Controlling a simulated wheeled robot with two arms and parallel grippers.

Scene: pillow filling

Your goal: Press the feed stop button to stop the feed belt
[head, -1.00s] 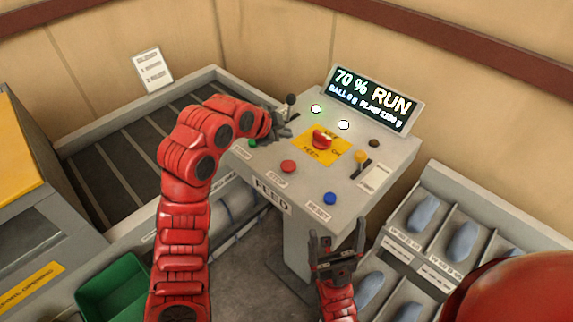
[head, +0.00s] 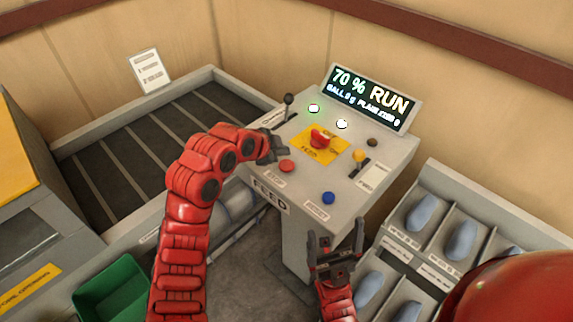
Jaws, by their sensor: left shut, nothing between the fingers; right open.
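The feed console (head: 300,225) stands in the middle with its sloped top facing me. The red stop button (head: 287,166) sits on its front left, above a small label. My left gripper (head: 280,153) is shut and empty, just above and behind the stop button as seen here; I cannot tell if it touches. The display (head: 370,97) reads 70 % RUN. My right gripper (head: 333,243) is open and empty, low in front of the console's right side. The green button seen earlier is hidden behind my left arm.
The console also carries a red knob on a yellow plate (head: 340,151), a blue reset button (head: 328,198), a yellow-topped lever (head: 358,157) and a black lever (head: 288,101). The belt (head: 120,150) lies left. Bins with blue-grey items (head: 461,240) stand right. A green bin (head: 112,287) is front left.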

